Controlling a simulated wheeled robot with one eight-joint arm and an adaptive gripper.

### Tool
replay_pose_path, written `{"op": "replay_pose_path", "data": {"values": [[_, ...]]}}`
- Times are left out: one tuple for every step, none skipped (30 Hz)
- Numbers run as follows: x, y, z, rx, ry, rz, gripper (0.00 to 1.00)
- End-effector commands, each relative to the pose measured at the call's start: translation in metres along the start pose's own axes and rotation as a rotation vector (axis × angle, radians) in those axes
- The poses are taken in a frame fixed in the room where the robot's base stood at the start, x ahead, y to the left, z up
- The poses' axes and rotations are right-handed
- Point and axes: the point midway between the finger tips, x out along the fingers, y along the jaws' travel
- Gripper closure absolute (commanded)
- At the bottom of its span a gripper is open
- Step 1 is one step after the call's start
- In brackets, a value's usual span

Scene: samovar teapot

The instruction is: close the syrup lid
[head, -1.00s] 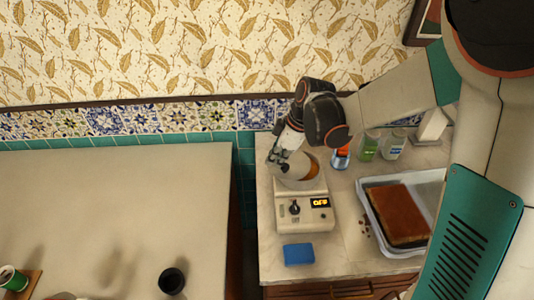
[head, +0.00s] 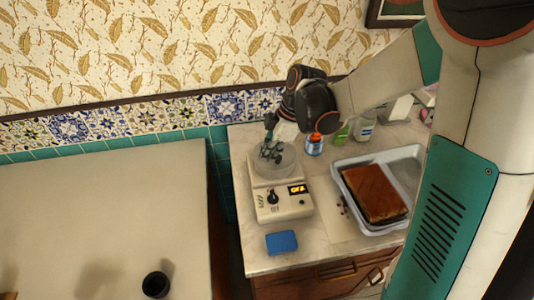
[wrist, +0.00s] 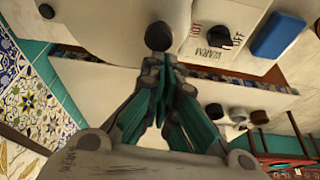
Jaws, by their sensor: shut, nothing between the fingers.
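The syrup warmer (head: 283,203) is a white appliance with a dial and a lit display on the counter. On its top sits the round syrup pot, whose pale grey lid (head: 287,162) looks flat across it; no amber shows inside. My gripper (head: 270,153) is over the lid's left part, shut and empty. In the wrist view my gripper (wrist: 160,62) has its fingers together just below a round dark knob (wrist: 158,36) at the edge of a pale surface. I cannot tell whether they touch it. The fingers hide part of the lid.
A blue sponge (head: 282,242) lies in front of the warmer. A tray (head: 345,213) with a brown cake (head: 375,193) stands at the right. An orange-capped bottle (head: 314,144) and other bottles stand behind. A black cup (head: 156,285) is on the left table.

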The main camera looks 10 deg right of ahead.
Motion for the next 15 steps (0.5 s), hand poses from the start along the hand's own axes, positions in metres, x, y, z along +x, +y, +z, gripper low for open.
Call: {"op": "replay_pose_path", "data": {"values": [[0.0, 0.0, 0.0, 0.0, 0.0, 0.0, 1.0], [0.0, 0.0, 0.0, 0.0, 0.0, 0.0, 1.0], [0.0, 0.0, 0.0, 0.0, 0.0, 0.0, 1.0], [0.0, 0.0, 0.0, 0.001, 0.0, 0.0, 1.0], [0.0, 0.0, 0.0, 0.001, 0.0, 0.0, 1.0], [0.0, 0.0, 0.0, 0.001, 0.0, 0.0, 1.0], [0.0, 0.0, 0.0, 0.001, 0.0, 0.0, 1.0], [0.0, 0.0, 0.0, 0.001, 0.0, 0.0, 1.0], [0.0, 0.0, 0.0, 0.001, -0.001, 0.0, 1.0], [0.0, 0.0, -0.001, 0.001, 0.0, 0.0, 1.0], [0.0, 0.0, -0.002, 0.001, 0.0, 0.0, 1.0], [0.001, 0.0, -0.004, 0.001, 0.0, 0.0, 1.0], [0.001, 0.0, -0.006, 0.001, 0.0, 0.0, 1.0], [0.002, 0.0, -0.009, 0.0, 0.0, 0.0, 1.0], [0.003, 0.0, -0.014, -0.001, 0.0, 0.0, 1.0]]}}
